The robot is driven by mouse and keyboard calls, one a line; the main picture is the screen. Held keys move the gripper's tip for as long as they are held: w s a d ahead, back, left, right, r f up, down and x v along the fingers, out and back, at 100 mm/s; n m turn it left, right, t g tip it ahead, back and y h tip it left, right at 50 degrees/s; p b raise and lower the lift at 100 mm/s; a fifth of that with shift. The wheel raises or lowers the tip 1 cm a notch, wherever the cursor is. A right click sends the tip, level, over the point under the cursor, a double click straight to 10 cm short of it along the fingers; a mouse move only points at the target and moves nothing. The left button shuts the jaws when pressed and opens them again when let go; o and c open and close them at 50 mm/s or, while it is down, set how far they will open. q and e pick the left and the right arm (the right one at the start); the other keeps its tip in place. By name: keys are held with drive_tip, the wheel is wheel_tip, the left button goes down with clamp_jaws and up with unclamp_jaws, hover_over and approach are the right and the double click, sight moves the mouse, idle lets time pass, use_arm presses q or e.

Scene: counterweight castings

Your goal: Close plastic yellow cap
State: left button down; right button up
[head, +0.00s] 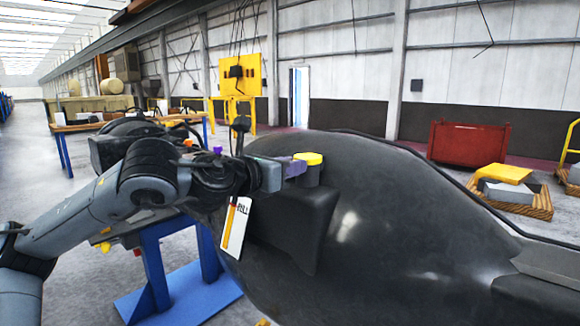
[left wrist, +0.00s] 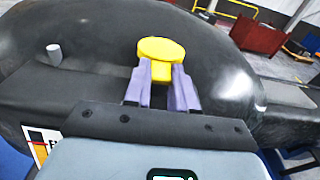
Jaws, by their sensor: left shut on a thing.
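The yellow plastic cap (head: 308,159) sits at the top of a short dark cylindrical neck (head: 308,174) on the big dark grey casting (head: 400,210). My left gripper (head: 296,166) reaches it from the left in the head view, its purple fingers at the cap's side. In the left wrist view the cap (left wrist: 161,50) lies between the tips of the two purple fingers (left wrist: 161,75), and the gripper is shut on it. The neck is hidden there. Whether the cap is fully seated I cannot tell. My right gripper is not in view.
A small grey peg (left wrist: 54,53) stands on the casting to the left in the wrist view. A blue stand (head: 170,270) is below the casting. A red bin (head: 468,143) and a pallet with a yellow-topped load (head: 505,175) stand behind at right.

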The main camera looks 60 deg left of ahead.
use_arm(q)
drive_tip(key=shift+w+f, duration=0.1)
drive_tip(key=shift+f, duration=0.45)
drive_tip(key=c, duration=1.3)
unclamp_jaws()
drive_tip(key=o, duration=0.4)
drive_tip(key=shift+r, duration=0.2)
drive_tip(key=shift+r, duration=0.1)
drive_tip(key=shift+s+d+r, duration=0.1)
drive_tip(key=shift+s+d, duration=0.05)
drive_tip(key=shift+s, duration=0.45)
drive_tip(key=b+v, duration=0.1)
drive_tip(key=v, duration=0.8)
drive_tip(key=shift+s+d, duration=0.1)
drive_tip(key=shift+s, duration=0.2)
